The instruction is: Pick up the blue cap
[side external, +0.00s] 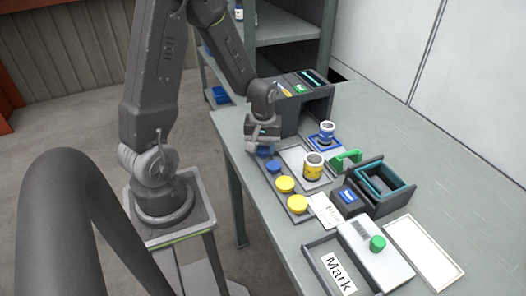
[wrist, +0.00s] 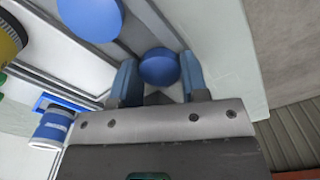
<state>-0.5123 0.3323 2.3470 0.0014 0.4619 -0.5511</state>
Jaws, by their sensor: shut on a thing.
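My gripper (side external: 263,147) is at the far end of a dark tray (side external: 270,184), shut on a blue cap. In the wrist view, this round blue cap (wrist: 159,68) sits between the two bluish fingers of my gripper (wrist: 159,62). In the side view, the held cap (side external: 265,153) is partly hidden by the gripper. I cannot tell whether it is clear of the tray. A second blue cap (side external: 273,166) lies beside it in the tray; it also shows in the wrist view (wrist: 90,17).
Two yellow caps (side external: 285,184) sit nearer in the tray. A yellow-labelled jar (side external: 313,166) and a blue-labelled jar (side external: 327,134) stand to the right. A dark machine (side external: 305,105) stands behind the gripper. The table's right side (side external: 420,165) is clear.

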